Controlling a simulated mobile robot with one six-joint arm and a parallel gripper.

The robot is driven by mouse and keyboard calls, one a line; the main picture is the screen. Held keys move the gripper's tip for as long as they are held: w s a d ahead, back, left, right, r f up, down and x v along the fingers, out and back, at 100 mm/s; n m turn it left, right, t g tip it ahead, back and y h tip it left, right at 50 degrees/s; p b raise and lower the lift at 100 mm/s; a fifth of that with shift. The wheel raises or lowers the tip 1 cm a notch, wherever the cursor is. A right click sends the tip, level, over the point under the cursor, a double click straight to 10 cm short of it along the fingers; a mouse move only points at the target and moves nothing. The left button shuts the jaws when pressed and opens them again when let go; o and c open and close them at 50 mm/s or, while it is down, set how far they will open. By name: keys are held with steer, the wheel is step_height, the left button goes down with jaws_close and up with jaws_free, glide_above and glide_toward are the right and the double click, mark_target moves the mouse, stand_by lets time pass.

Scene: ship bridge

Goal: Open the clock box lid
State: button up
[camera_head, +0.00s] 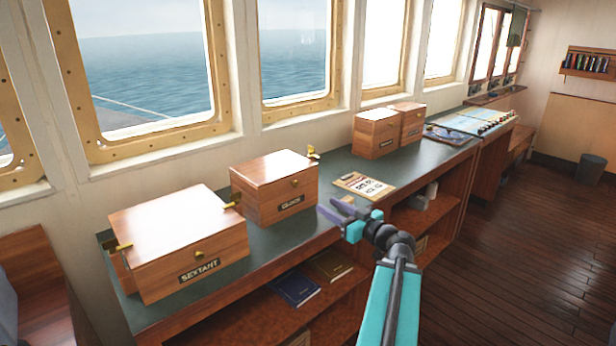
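The clock box (268,203) is a wooden box with a small "CLOCK" label and a brass knob on its front. It stands on the dark green counter top, and its lid (274,167) is shut. A brass fitting shows at its back right corner and another near its lower left side. My gripper (328,206) has purple fingers and is to the right of the clock box, over the counter's front edge. The fingers look parted, with nothing visible between them, and they are apart from the box.
A larger "SEXTANT" box (178,248) stands to the left, its lid shut. A printed card (364,186) lies on the counter behind my gripper. Two smaller wooden boxes (376,136) stand farther back. Books (295,287) lie on the shelf below. The wooden floor at right is open.

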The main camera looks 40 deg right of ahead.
mark_target(297, 185)
steer(key=shift+w+a+r, duration=0.1)
steer(key=shift+a+r, duration=0.1)
steer(key=shift+r, duration=0.3)
steer(key=shift+w+a+r, duration=0.1)
steer(key=shift+a+r, duration=0.05)
steer(key=shift+r, duration=0.35)
steer(key=shift+s, duration=0.1)
steer(key=w+p, duration=0.1)
steer(key=w, duration=0.3)
steer(key=w+p, duration=0.2)
steer(key=w, duration=0.3)
steer(key=w+p, duration=0.1)
steer(key=w, duration=0.3)
steer(key=shift+w+d, duration=0.35)
steer(key=shift+w, duration=0.05)
